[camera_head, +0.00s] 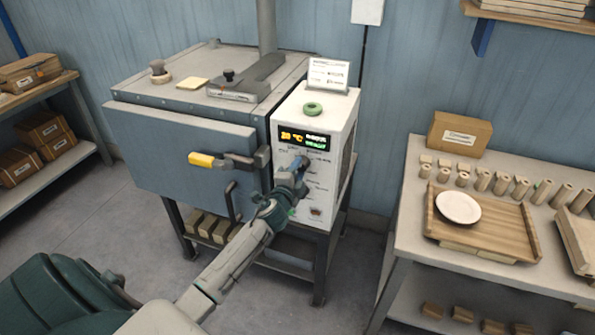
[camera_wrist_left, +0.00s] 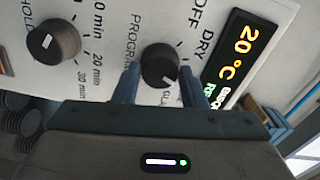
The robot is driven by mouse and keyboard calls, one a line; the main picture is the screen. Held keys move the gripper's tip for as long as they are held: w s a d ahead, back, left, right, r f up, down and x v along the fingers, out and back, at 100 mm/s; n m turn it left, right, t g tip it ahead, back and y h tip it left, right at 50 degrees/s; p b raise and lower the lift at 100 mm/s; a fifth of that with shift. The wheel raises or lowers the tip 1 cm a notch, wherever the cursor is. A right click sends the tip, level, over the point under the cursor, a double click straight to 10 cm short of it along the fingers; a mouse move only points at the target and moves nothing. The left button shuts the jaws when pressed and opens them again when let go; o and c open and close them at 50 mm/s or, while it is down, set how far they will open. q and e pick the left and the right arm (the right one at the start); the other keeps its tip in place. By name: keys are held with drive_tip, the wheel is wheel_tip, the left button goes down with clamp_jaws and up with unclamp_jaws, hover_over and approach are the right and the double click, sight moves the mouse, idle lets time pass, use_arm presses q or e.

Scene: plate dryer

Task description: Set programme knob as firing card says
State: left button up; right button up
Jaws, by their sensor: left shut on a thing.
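The kiln's white control box (camera_head: 340,125) has a lit display (camera_head: 305,137) reading 20 °C. A white card (camera_head: 328,74) stands on top of the box; its writing is too small to read. My left gripper (camera_head: 299,166) is at the box's front panel. In the left wrist view, its two fingers (camera_wrist_left: 159,84) are shut on the dark programme knob (camera_wrist_left: 160,62), one on each side. The knob's white mark points down and slightly right, near a partly hidden label starting "GLA". "OFF" and "DRY" labels show beside the knob. My right gripper is not in view.
A second dark knob (camera_wrist_left: 53,42), marked "HOLD" with minute labels, sits beside the programme knob. The kiln door has a yellow-ended handle (camera_head: 205,159) left of my gripper. A workbench (camera_head: 415,245) stands to the right.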

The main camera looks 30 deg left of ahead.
use_arm(q)
drive_tip(key=o, duration=1)
drive_tip(key=shift+s+d+f, duration=0.1)
drive_tip(key=shift+s, duration=0.25)
drive_tip(key=b+v, duration=0.3)
drive_tip(key=v, duration=0.7)
